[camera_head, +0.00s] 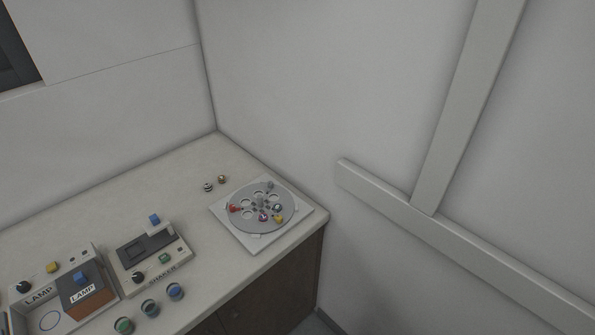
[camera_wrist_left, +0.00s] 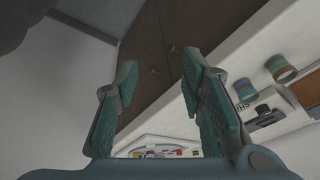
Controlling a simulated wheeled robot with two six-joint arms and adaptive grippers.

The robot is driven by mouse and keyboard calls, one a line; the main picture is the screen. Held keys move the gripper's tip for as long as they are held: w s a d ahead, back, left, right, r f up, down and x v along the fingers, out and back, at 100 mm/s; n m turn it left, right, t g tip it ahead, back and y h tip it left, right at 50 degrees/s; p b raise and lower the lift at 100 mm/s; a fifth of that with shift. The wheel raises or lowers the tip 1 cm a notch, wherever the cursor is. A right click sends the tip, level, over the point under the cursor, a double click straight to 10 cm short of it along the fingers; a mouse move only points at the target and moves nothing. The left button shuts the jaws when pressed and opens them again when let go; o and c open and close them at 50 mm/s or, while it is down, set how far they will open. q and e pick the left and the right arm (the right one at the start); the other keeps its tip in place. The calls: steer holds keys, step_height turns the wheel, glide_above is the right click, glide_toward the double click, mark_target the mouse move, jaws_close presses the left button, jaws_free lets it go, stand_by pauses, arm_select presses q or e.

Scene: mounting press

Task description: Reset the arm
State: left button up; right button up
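My left gripper (camera_wrist_left: 160,75) shows in the left wrist view. Its two teal fingers are spread wide apart with nothing between them. Beyond the fingers are the dark cabinet front and the edge of the counter; the gripper does not appear to touch either. Neither arm shows in the head view, and my right gripper is in no view.
The counter (camera_head: 120,205) holds a round grey disc device (camera_head: 285,197) on a white base, a shaker (camera_head: 128,260), a lamp box (camera_head: 42,318), several small jars (camera_head: 149,307) and two small round pieces (camera_head: 208,187). A wall rail (camera_head: 450,240) is at right.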

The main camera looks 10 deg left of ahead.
arm_select(q)
step_height(320, 180, down, 14)
steer(key=a+g+b, duration=0.1)
steer(key=b, duration=0.1)
steer(key=s+f+b, duration=0.1)
steer(key=s+f, duration=0.6)
steer(key=f, duration=0.4)
steer(key=s+a+f+g+b, duration=0.1)
steer(key=s+f, duration=0.7)
steer(key=f, duration=0.4)
steer(key=shift+a+f+g+b, duration=0.15)
steer(key=shift+g+b, duration=0.15)
steer(key=shift+b, duration=0.05)
